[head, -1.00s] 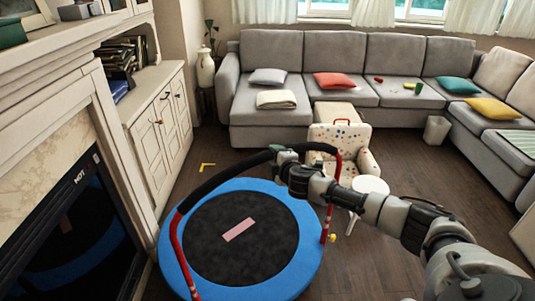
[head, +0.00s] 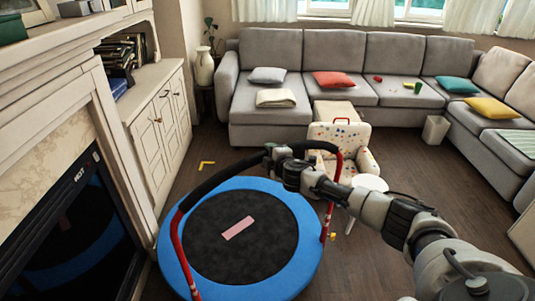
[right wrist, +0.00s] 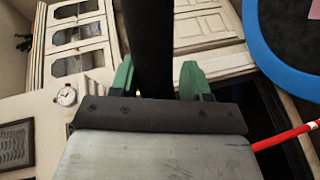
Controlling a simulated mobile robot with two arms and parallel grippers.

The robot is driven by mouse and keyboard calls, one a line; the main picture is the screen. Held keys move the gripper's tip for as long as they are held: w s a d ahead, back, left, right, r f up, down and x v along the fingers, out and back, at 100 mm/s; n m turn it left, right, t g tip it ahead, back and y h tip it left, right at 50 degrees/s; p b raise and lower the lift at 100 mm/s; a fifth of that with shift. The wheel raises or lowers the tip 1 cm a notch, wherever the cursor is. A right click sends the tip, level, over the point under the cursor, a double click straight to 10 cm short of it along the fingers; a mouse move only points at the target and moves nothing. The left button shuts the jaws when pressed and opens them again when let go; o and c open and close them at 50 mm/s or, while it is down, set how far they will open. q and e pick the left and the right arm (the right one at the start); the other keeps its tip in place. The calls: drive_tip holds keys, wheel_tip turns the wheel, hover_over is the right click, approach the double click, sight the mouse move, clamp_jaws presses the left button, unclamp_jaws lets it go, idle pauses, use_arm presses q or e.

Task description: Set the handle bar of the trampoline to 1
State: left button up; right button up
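The trampoline (head: 176,247) has a blue rim, a black mat with a pink patch, and red posts. Its curved black handle bar (head: 222,174) rises over the mat between the posts; it also shows in the right wrist view (right wrist: 149,40). My right gripper (head: 271,153) is at the top of the bar, partly hidden in the head view. In the right wrist view its green fingers (right wrist: 156,80) stand apart on either side of the bar, which nearly fills the gap. Whether they clamp it is unclear. My left gripper is not in view.
A fireplace (head: 75,215) and white cabinet (head: 160,125) stand at the left. A spotted armchair (head: 345,150) and a small white round table (head: 369,183) are behind my right arm. A grey sofa (head: 272,68) lines the back. Open floor lies between the trampoline and the sofa.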

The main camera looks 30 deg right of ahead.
drive_tip(key=shift+w+d+r, duration=0.1)
drive_tip(key=shift+d+r, duration=0.05)
drive_tip(key=shift+r, duration=0.25)
drive_tip(key=c, duration=0.3)
wheel_tip(320, 180, down, 6)
drive_tip(key=b, duration=0.5)
drive_tip(key=shift+f, duration=0.15)
drive_tip(key=o, duration=1)
drive_tip(key=shift+c, duration=0.2)
drive_tip(key=shift+o, duration=0.5)
drive_tip(key=shift+w, duration=0.1)
drive_tip(key=shift+f, duration=0.1)
drive_tip(key=v, duration=1.1)
